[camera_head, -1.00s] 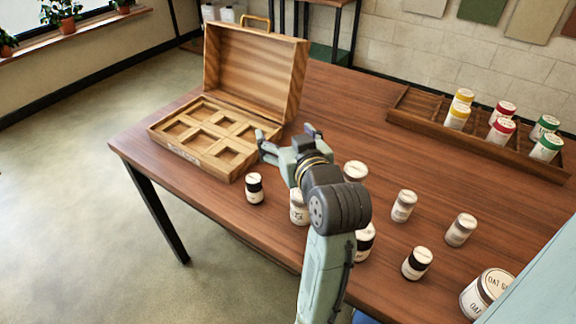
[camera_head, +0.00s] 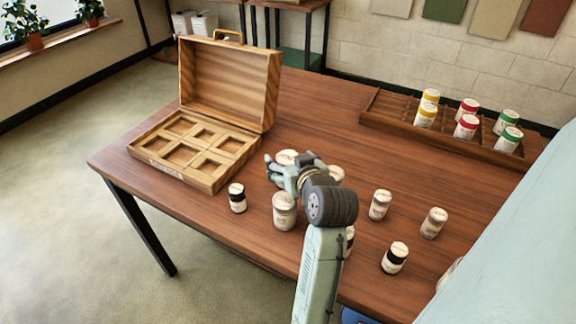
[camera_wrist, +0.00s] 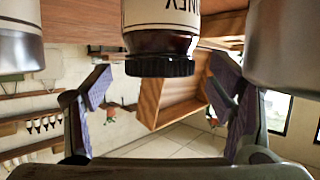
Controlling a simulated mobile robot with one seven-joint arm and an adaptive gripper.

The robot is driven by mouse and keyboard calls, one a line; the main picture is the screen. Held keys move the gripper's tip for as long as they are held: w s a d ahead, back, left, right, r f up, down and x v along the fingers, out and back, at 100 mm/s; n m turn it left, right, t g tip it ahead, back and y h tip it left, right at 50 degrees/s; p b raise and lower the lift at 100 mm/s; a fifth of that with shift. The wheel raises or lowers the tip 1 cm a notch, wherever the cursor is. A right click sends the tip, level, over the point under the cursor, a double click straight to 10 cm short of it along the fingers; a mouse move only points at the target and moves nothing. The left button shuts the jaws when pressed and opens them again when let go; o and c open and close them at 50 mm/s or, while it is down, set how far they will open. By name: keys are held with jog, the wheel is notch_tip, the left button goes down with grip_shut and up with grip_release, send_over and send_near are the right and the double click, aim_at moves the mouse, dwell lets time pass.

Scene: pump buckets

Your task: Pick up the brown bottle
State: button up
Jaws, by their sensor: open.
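In the wrist view a dark brown bottle (camera_wrist: 162,42) with a ribbed black cap and a cream label ending in "NEY" appears upside down, ahead of my gripper (camera_wrist: 160,88). The two fingers are apart, with nothing held between them. In the head view my gripper (camera_head: 287,172) is low over the table, among the jars. A small dark bottle with a white label (camera_head: 237,204) stands left of it, near the wooden case. I cannot tell for sure whether it is the same bottle.
A pale jar (camera_head: 285,214) stands close in front of my gripper, and another (camera_head: 285,156) just behind it. More jars (camera_head: 380,206) stand to the right. An open wooden case (camera_head: 222,180) is at left. A rack (camera_head: 385,110) with coloured jars is at back right.

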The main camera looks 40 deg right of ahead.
jog(key=shift+x, duration=1.1)
jog(key=shift+r, duration=0.1)
jog(key=c, duration=1.6)
